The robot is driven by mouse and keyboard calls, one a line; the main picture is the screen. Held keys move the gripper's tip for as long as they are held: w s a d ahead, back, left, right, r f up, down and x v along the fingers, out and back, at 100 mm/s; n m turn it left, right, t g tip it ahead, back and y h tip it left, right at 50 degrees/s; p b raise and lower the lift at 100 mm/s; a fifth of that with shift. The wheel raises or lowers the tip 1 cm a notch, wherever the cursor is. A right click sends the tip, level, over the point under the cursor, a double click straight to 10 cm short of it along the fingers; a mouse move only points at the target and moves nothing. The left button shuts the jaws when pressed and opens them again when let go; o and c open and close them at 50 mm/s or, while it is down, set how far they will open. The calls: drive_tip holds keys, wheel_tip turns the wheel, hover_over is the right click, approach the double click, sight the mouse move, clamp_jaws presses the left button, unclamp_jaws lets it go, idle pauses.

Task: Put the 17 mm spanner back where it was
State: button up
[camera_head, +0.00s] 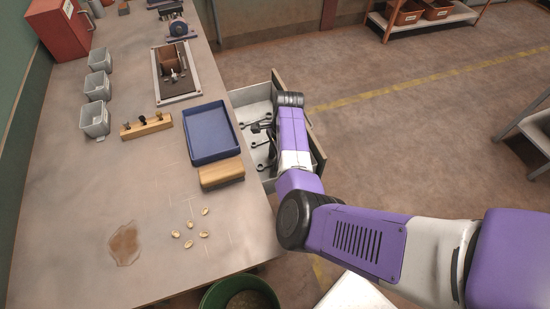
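An open drawer (247,94) stands out from the right side of the workbench. Several dark spanners (262,167) lie in it; at this size I cannot tell which one is the 17 mm spanner. My arm reaches over the drawer from the right. My gripper (269,130) appears to be low over or in the drawer, close to the spanners. It is small, dark and partly hidden by my arm, so I cannot tell whether it is open or shut, or whether it holds a spanner. My arm also covers the right part of the drawer.
On the workbench (70,200) are a blue tray (236,125), a wooden block (221,172), a block with knobs (146,127), grey bins (94,119), a red box (58,27) and several nuts (189,243). A green bucket (215,297) stands below. Floor right of the drawer is clear.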

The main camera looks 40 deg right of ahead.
wheel_tip(320, 180, up, 12)
drive_tip(key=d, duration=0.1)
drive_tip(key=shift+s+d, duration=0.35)
drive_tip(key=shift+r, duration=0.1)
idle(0.4)
